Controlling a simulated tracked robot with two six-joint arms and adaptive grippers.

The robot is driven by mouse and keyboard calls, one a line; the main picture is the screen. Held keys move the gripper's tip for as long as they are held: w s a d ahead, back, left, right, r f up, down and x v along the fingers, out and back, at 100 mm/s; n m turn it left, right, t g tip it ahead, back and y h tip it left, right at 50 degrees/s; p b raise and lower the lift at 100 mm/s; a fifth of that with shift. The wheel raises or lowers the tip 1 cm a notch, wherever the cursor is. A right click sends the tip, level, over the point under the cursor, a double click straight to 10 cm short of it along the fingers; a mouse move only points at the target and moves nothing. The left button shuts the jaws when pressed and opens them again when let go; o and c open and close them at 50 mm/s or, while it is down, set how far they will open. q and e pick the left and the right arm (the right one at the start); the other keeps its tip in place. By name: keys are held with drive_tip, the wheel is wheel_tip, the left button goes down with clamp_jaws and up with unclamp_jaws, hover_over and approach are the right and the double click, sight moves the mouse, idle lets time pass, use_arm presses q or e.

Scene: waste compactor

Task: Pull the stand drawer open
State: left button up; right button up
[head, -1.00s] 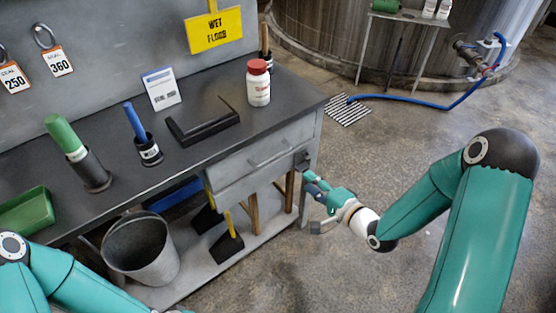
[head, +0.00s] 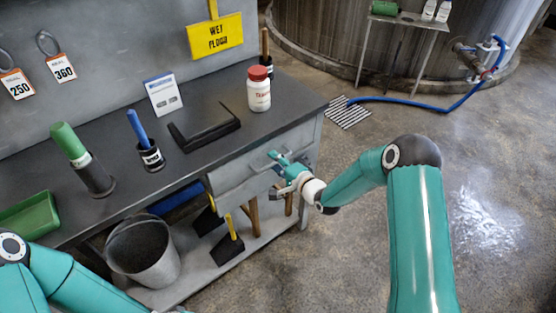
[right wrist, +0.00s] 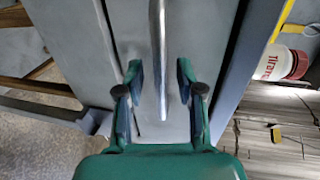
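The stand drawer (head: 232,180) is a grey front under the dark worktop, and it looks shut. Its bar handle (right wrist: 158,45) runs upright in the right wrist view, between the fingers of my right gripper (right wrist: 158,78). The fingers are apart, one on each side of the bar, with gaps showing. In the head view my right gripper (head: 277,170) is at the drawer front and hides part of the handle. My left arm shows at the lower left of the head view, but its gripper is out of the picture.
A red-capped bottle (head: 259,90), a black angled holder (head: 205,130), a sign card (head: 162,93) and blue and green handled tools stand on the worktop (head: 105,150). A bucket (head: 143,250) and brushes sit on the lower shelf.

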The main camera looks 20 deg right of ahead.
drive_tip(key=shift+w+a+f, duration=0.1)
drive_tip(key=shift+w, duration=0.1)
clamp_jaws()
